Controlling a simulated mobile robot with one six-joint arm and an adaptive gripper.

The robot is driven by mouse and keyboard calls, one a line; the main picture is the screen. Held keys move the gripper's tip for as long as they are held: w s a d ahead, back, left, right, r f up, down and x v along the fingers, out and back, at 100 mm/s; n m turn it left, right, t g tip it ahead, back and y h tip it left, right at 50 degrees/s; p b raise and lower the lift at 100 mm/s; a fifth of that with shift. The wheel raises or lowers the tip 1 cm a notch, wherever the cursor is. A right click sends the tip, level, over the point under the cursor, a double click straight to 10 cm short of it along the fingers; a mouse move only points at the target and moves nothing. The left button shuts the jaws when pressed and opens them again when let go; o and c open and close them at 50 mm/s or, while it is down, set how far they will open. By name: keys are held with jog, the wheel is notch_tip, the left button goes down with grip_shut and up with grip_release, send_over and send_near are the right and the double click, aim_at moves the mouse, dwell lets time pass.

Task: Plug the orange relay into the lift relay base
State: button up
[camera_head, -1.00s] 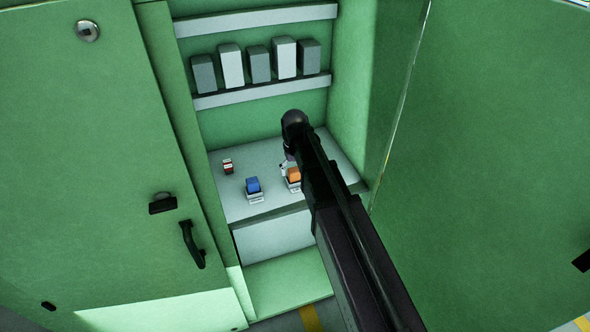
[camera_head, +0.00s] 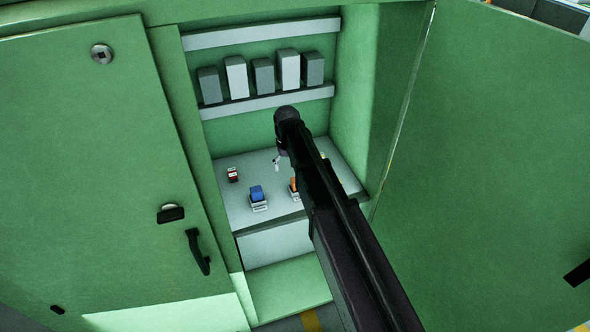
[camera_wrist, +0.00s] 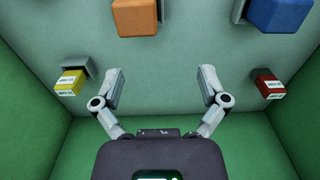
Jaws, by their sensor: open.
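The orange relay (camera_head: 294,185) is on the light grey shelf, largely hidden behind my arm in the head view. In the wrist view the orange relay (camera_wrist: 136,16) is at the top, cut off by the frame edge. My gripper (camera_wrist: 161,75) is open, with nothing between its fingers, and apart from the relay. In the head view my gripper (camera_head: 277,163) hangs over the shelf behind the orange relay. I cannot tell which part is the lift relay base; the small labels are not legible.
A blue relay (camera_head: 257,192) sits on a pale base left of the orange one. A red labelled block (camera_head: 233,174) and a yellow labelled block (camera_wrist: 68,83) flank the gripper. Several grey modules (camera_head: 263,75) stand on a rail behind. Green cabinet walls and doors enclose the shelf.

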jog(key=b, duration=0.3)
send_over(269, 174)
notch_tip(269, 174, down, 4)
jog(key=shift+r, duration=0.1)
notch_tip(269, 174, down, 4)
jog(key=b, duration=0.4)
jog(key=shift+b, duration=0.3)
notch_tip(269, 174, up, 13)
jog(key=p, duration=1.2)
jog(key=shift+p, duration=0.4)
jog(key=s+d+f+m+b, duration=0.1)
jog(key=s+d+f+b, duration=0.2)
jog(key=s+d, duration=0.8)
jog(key=s+d+f+m+b, duration=0.2)
jog(key=s+d+f+b, duration=0.2)
jog(key=s+d, duration=0.8)
jog(key=shift+s, duration=1.15)
jog(key=shift+a+f, duration=0.1)
